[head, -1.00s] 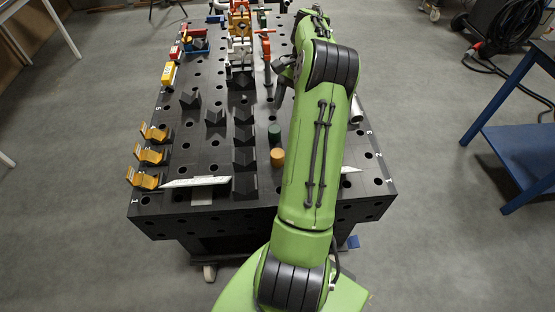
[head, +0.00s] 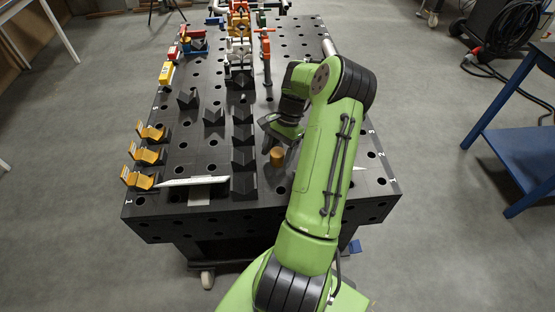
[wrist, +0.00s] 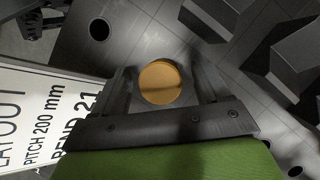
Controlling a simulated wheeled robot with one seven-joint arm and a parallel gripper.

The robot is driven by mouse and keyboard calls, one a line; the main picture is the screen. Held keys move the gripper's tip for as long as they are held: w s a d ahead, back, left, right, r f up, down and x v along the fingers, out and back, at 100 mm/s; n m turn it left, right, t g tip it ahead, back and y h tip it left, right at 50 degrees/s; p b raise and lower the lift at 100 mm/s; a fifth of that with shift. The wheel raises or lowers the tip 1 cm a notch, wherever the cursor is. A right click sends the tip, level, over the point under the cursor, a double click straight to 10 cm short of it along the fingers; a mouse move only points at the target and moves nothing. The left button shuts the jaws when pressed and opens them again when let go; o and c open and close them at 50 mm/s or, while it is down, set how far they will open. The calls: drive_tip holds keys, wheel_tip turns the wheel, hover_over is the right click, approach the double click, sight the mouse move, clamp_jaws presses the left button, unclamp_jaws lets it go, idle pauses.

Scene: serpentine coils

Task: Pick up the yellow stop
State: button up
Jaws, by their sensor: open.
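The yellow stop (head: 277,157), a short round cylinder, stands on the dark table right of the V-blocks. In the wrist view its round top (wrist: 160,82) lies between the two fingers, with a shadow across its lower part. My gripper (head: 277,143) is open and reaches down at the stop. In the wrist view my open gripper (wrist: 160,90) has a finger on either side of the stop, and I cannot tell whether either touches it. The stop's sides are mostly hidden in the wrist view.
A column of black V-blocks (head: 244,160) stands just left of the stop. Yellow clamps (head: 145,155) line the left edge. Orange-handled clamps (head: 266,50) stand behind.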

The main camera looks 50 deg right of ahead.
drive_tip(key=shift+c, duration=0.4)
drive_tip(key=shift+r, duration=0.1)
clamp_jaws()
